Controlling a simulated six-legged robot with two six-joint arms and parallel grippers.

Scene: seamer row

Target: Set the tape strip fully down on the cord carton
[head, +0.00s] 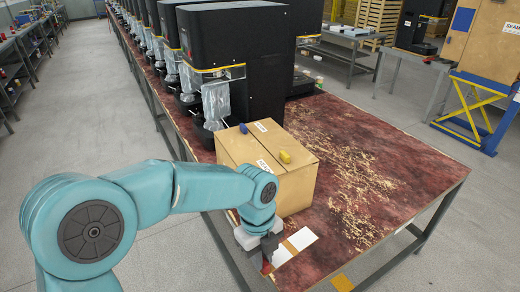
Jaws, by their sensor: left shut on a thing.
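The cord carton (243,152) is a closed brown cardboard box on the near end of the long red-brown table. White labels show on its top and side. My left gripper (268,256) is low beside the carton's near side, close to the table's near edge. It is shut on what looks like the tape strip (301,239), a flat white piece with a tan band reaching out to the right from the jaws. The strip is apart from the carton top, and the jaws partly hide it. I cannot tell whether it touches the table. My right gripper is out of view.
The worn table top (400,175) right of the carton is clear. A blue-and-yellow lift (472,100) stands at right.

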